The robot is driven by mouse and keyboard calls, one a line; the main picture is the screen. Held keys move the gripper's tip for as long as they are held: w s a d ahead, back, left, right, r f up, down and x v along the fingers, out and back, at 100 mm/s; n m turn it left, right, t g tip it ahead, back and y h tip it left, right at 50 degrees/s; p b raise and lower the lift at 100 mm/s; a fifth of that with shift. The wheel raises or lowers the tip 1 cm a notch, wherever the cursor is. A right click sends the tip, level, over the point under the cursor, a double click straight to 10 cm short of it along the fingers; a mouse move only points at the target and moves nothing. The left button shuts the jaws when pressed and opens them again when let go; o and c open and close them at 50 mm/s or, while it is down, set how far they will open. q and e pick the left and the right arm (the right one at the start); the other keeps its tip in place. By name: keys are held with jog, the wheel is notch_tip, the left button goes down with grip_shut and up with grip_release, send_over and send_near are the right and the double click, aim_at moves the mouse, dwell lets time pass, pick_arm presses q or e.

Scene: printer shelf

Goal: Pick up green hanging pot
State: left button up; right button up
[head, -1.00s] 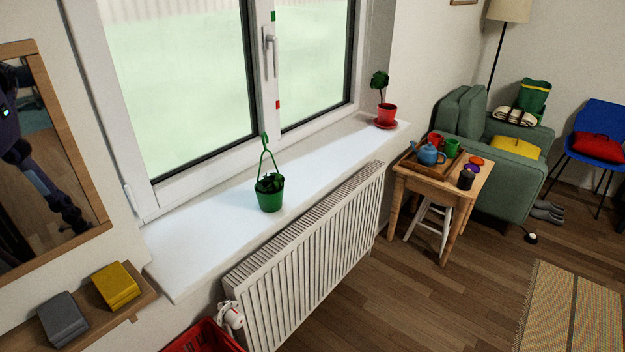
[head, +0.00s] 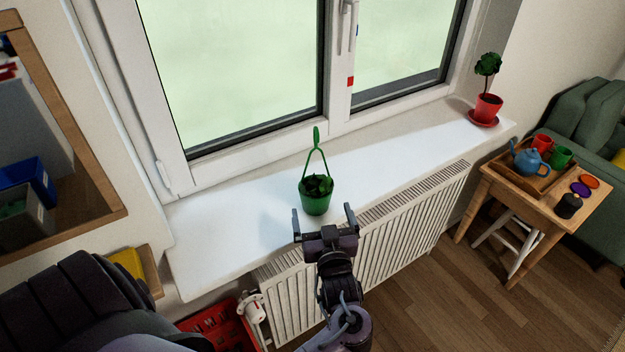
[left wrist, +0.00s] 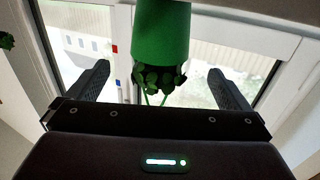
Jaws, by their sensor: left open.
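The green hanging pot (head: 316,200) stands upright on the white windowsill (head: 235,235), with a plant in it and a green hanger loop rising above. My left gripper (head: 324,216) is open and empty just in front of the pot, at the sill's front edge. In the left wrist view the green pot (left wrist: 161,35) appears upside down, between and beyond the two spread fingers of the left gripper (left wrist: 158,85). The fingers do not touch it. My right gripper is not in view.
A white radiator (head: 385,240) is under the sill. A red potted plant (head: 487,107) stands at the sill's far right end. The window (head: 240,75) is behind the pot. A wooden side table (head: 545,195) with a teapot and cups stands at right. A red crate (head: 222,325) is at lower left.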

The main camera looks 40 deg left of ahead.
aim_at(319, 201)
pick_arm(q)
jog(key=x, duration=0.4)
jog(key=shift+w+a+f+p, duration=0.1)
jog(key=shift+w+a+p, duration=0.1)
jog(key=shift+p, duration=0.2)
jog(key=shift+r, duration=0.3)
jog(key=shift+p+x, duration=0.95)
jog(key=shift+x, duration=0.05)
jog(key=shift+w+a+f, duration=0.15)
jog(key=shift+w+a, duration=0.3)
jog(key=shift+w+a+f, duration=0.2)
jog(key=shift+w+a, duration=0.2)
jog(key=shift+w, duration=0.05)
jog(key=shift+a+f, duration=0.1)
jog(key=shift+s, duration=0.1)
jog(key=shift+c, duration=1.1)
jog(key=c, duration=1)
jog(key=shift+c, duration=0.2)
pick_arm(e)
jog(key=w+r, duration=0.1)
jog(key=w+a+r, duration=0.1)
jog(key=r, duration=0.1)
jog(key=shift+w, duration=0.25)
pick_arm(q)
jog(key=shift+r, duration=0.25)
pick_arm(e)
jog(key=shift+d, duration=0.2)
